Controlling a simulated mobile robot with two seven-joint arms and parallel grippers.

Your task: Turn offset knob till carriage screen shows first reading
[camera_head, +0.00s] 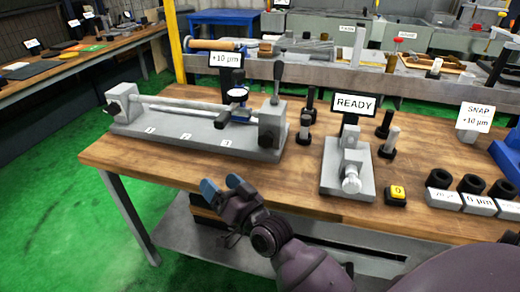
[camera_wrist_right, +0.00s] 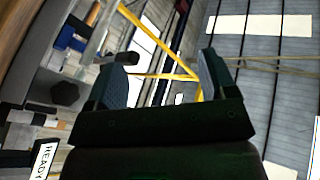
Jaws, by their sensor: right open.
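A grey bench fixture (camera_head: 190,138) marked 1, 2 and 3 stands at the left of the wooden table. Its carriage carries a dial gauge (camera_head: 237,94) below a screen reading +10 µm (camera_head: 226,59). A dark knob (camera_head: 114,108) is on its left end block, and another dark round part (camera_head: 266,143) is on its right end block. No label shows which is the offset knob. My right gripper (camera_head: 222,184) is open and empty, in front of the table's near edge, apart from the fixture. Its fingers show in the wrist view (camera_wrist_right: 163,78). My left gripper is not in view.
A grey device (camera_head: 347,177) with a silver knob stands below a READY screen (camera_head: 354,103). A yellow 0 button (camera_head: 396,195), several dark-based pins and black rings on labelled blocks are right. A SNAP +10 µm sign (camera_head: 478,116) stands behind. Bare tabletop (camera_head: 300,182) separates fixture and device.

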